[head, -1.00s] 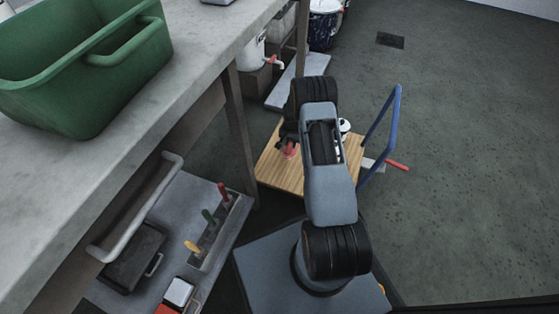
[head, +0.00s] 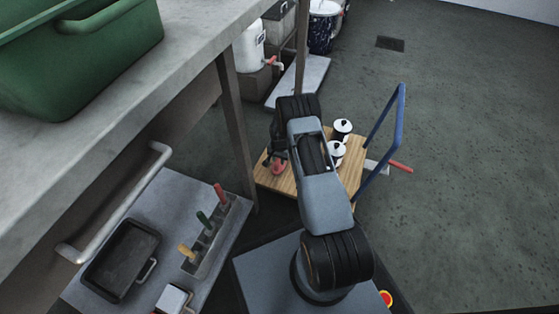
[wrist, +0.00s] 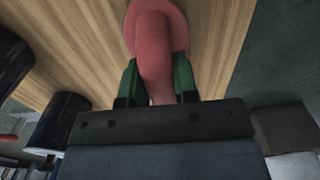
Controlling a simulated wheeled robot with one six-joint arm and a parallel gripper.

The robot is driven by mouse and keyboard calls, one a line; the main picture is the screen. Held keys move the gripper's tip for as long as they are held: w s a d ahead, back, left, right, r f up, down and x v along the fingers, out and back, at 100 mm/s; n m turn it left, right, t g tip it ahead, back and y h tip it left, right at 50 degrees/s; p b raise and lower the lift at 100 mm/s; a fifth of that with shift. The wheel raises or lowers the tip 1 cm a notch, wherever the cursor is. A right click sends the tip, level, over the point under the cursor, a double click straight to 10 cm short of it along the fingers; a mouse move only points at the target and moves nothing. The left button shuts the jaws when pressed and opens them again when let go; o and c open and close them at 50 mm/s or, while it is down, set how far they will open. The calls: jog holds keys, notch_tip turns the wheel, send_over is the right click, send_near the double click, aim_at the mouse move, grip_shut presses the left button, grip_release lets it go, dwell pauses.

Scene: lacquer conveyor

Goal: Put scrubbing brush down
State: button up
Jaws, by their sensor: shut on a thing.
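The scrubbing brush (wrist: 155,55) is pink-red. In the wrist view my gripper (wrist: 157,82) has its green-padded fingers shut on it, one on each side. Behind the brush is the wooden top of a cart (wrist: 225,50); I cannot tell whether the brush touches it. In the head view the brush (head: 278,167) shows small beside my gripper (head: 270,160), over the left part of the wooden cart top (head: 285,184). My arm hides part of the cart.
A grey bench (head: 185,55) with a green tub (head: 90,55) is at left. An open drawer (head: 165,220) holds a black tray (head: 120,258) and colored-handled tools.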

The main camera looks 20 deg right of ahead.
dwell(0.3)
jog(key=o, duration=0.8)
jog(key=shift+o, duration=0.2)
